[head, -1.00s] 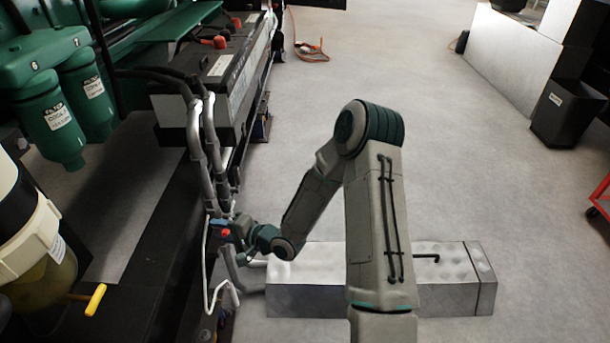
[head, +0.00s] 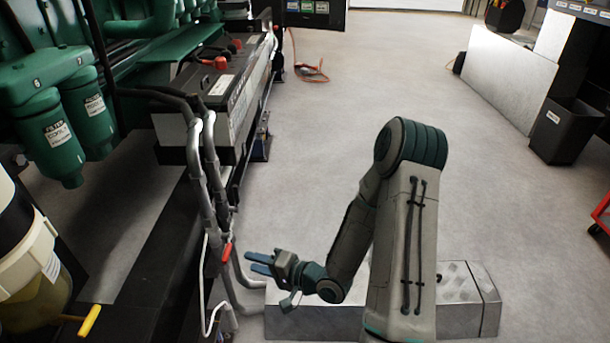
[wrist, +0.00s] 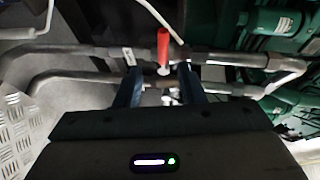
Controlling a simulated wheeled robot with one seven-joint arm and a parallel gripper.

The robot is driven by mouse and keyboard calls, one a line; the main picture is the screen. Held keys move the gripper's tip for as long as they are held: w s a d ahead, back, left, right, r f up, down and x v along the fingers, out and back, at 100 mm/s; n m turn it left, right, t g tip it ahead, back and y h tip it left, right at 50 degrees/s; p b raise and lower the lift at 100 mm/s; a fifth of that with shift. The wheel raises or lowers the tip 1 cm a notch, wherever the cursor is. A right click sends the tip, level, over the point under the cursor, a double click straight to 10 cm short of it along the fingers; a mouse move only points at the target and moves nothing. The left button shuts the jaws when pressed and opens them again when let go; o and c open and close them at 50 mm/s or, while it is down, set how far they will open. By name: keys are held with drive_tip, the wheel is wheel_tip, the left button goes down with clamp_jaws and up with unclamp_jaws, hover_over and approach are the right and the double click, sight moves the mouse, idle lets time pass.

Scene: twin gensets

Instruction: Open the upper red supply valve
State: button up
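The red valve handle (head: 227,253) shows beside the grey pipes at the side of the left machine. In the wrist view the red handle (wrist: 163,45) points up the picture, crosswise to the upper grey pipe (wrist: 220,58). My gripper (head: 258,262) is to the right of the handle, apart from it. In the wrist view my gripper (wrist: 160,82) has its two blue fingers spread with nothing held between them. The handle lies beyond the fingertips, roughly in line with the gap. A second pipe (wrist: 85,80) runs below; whether it carries a valve is unclear.
A low metal-plated step (head: 315,322) stands under my arm. A white hose (head: 203,285) hangs close to the valve. A yellow-handled lever (head: 90,320) is at lower left. The floor (head: 330,140) is clear beyond, up to a black bin (head: 565,122) at right.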

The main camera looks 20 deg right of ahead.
drive_tip(key=d+r+n+g+h+p, duration=0.1)
drive_tip(key=d+r+n+h+p, duration=0.1)
drive_tip(key=r, duration=0.6)
drive_tip(key=d+r+n+g+h+p, duration=0.1)
drive_tip(key=d+r+n+h+p, duration=0.1)
drive_tip(key=d+r+h+p, duration=0.3)
drive_tip(key=s+d+r+n+g+h+p, duration=0.1)
drive_tip(key=d+r+h+p, duration=0.3)
drive_tip(key=r+p, duration=0.6)
drive_tip(key=shift+d+r+n+g, duration=0.35)
drive_tip(key=shift+d+n+g, duration=0.05)
drive_tip(key=shift+d+g, duration=0.15)
